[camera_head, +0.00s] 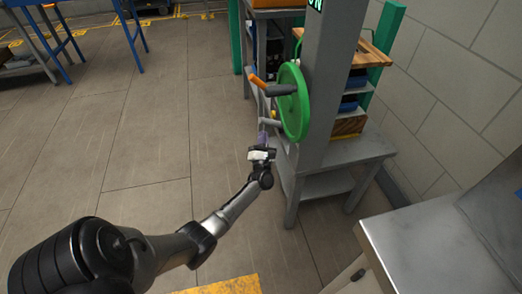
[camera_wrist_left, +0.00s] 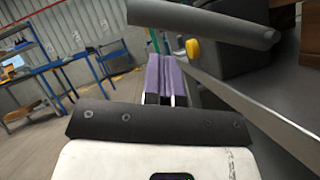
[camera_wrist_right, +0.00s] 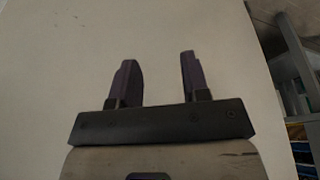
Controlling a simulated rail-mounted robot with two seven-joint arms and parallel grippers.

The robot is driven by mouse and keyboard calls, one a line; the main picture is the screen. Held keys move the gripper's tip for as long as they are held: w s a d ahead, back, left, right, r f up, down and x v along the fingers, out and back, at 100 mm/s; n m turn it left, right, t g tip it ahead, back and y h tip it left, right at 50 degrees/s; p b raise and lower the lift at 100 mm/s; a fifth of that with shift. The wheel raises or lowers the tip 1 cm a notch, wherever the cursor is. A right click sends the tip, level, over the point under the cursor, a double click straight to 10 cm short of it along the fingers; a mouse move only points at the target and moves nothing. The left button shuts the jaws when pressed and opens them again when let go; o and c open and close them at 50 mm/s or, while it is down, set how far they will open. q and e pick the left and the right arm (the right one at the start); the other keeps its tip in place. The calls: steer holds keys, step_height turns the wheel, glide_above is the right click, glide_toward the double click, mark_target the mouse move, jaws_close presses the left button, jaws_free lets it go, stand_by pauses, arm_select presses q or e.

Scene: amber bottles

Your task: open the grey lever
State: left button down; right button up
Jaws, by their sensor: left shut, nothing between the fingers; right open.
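A grey bar that looks like the grey lever (camera_head: 270,122) sticks out to the left below the green wheel on the grey post. In the left wrist view a thick grey bar (camera_wrist_left: 205,22) crosses the top, just past my fingertips; it appears to be the same lever. My left gripper (camera_head: 262,138) is just below the lever in the head view, its purple fingers together and empty. These fingers (camera_wrist_left: 165,78) also show closed in the left wrist view. I cannot tell whether they touch the bar. My right gripper (camera_wrist_right: 155,75) is open and empty before a plain pale surface.
A green wheel (camera_head: 293,104) with a dark grey handle (camera_head: 280,90) and an orange-tipped lever (camera_head: 257,81) are close above my left gripper. A yellow knob (camera_wrist_left: 193,50) shows beyond the bar. A grey bench (camera_head: 335,181) stands right.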

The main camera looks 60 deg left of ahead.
mark_target(276, 124)
arm_select(q)
steer(key=shift+w+r, duration=0.3)
steer(key=shift+r, duration=0.25)
steer(key=shift+w+r, duration=0.25)
steer(key=shift+r, duration=0.25)
arm_select(e)
steer(key=shift+f, duration=0.15)
steer(key=shift+d, duration=0.15)
